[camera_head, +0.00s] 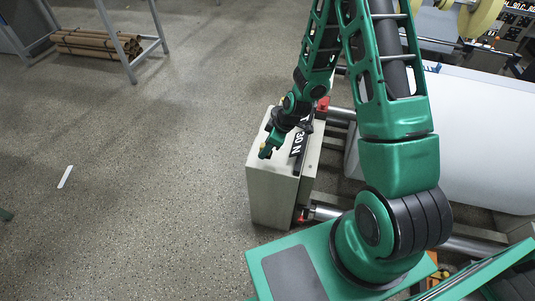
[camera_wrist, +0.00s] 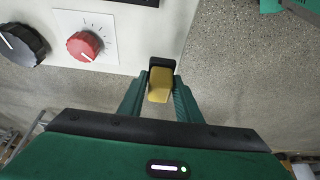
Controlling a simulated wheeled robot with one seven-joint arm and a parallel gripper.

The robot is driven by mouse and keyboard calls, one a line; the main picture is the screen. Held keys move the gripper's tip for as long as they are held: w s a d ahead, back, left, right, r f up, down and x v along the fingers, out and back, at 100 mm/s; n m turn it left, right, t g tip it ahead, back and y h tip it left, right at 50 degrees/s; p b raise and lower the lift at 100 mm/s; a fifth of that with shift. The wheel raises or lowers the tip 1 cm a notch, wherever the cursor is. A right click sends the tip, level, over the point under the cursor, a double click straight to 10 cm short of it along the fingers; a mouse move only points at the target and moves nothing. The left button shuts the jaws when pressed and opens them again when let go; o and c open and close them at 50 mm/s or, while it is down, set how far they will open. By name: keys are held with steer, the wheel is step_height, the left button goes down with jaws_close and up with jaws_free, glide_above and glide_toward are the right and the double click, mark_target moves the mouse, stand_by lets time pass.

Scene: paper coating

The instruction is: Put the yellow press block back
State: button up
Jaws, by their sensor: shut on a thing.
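The yellow press block (camera_wrist: 160,84) is between the two green fingers of my gripper (camera_wrist: 160,92) in the wrist view. The fingers are shut on it. A black piece (camera_wrist: 162,63) adjoins its far end, at the edge of a pale panel; I cannot tell whether it belongs to the block or the panel. In the head view my gripper (camera_head: 267,150) is over the top of a pale box-shaped cabinet (camera_head: 272,191), near its left edge. The block is too small to make out clearly there.
The panel (camera_wrist: 130,20) carries a red knob (camera_wrist: 84,46) and a black knob (camera_wrist: 22,44). A large white roll (camera_head: 450,135) lies right of the cabinet. Brown tubes (camera_head: 95,43) rest under a frame at the back left. The floor left of the cabinet is mostly clear.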

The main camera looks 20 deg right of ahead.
steer(key=shift+w+d+f, duration=0.35)
steer(key=shift+w, duration=0.05)
steer(key=shift+f, duration=1.95)
steer(key=shift+f, duration=0.1)
steer(key=o, duration=1)
